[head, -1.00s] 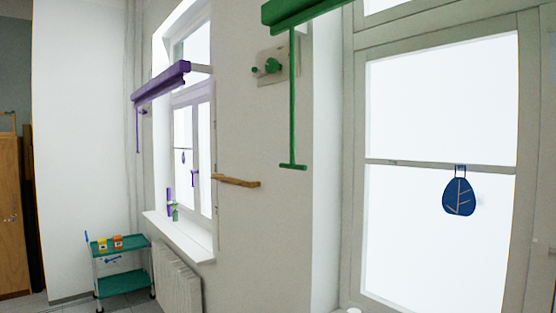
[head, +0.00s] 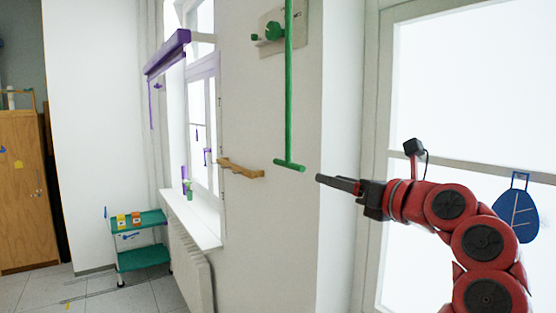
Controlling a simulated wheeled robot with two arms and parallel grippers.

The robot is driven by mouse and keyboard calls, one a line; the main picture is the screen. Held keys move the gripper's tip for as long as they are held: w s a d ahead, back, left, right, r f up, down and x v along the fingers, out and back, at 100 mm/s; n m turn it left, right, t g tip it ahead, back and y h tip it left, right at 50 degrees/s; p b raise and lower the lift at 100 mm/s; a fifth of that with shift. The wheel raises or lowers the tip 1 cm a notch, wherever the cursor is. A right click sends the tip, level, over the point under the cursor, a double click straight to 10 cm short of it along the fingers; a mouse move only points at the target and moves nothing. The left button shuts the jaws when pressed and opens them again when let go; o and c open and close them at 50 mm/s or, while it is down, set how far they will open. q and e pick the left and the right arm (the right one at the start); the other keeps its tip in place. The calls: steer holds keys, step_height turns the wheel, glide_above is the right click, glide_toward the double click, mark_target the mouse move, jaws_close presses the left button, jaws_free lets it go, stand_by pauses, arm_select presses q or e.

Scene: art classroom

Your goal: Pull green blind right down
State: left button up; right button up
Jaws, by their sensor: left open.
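The green blind's pull rod (head: 289,85) hangs down in front of the wall in the head view. It ends in a short green crossbar (head: 289,165). The blind's roll is out of the picture above. My left gripper (head: 320,179) is to the right of the crossbar and slightly lower in the picture, pointing left. It is apart from the crossbar and holds nothing; its fingers are seen edge-on. My right gripper is not in view.
A green knob on a wall plate (head: 274,31) is behind the rod. A wooden wall bar (head: 240,170) is left of the crossbar. A purple blind (head: 168,52) hangs at the far window. A teal cart (head: 143,255) stands at the left. A blue leaf-shaped ornament (head: 517,212) hangs at the right window.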

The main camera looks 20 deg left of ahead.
mark_target(285, 163)
arm_select(q)
steer(key=p+x, duration=0.2)
steer(key=x, duration=0.3)
steer(key=p+x, duration=0.3)
steer(key=x, duration=0.2)
steer(key=r+p+x, duration=0.1)
steer(key=p+x, duration=0.2)
steer(key=x, duration=0.3)
steer(key=shift+w+a+f, duration=0.2)
steer(key=shift+w+a, duration=0.2)
steer(key=shift+s, duration=0.1)
jaws_close()
stand_by(0.5)
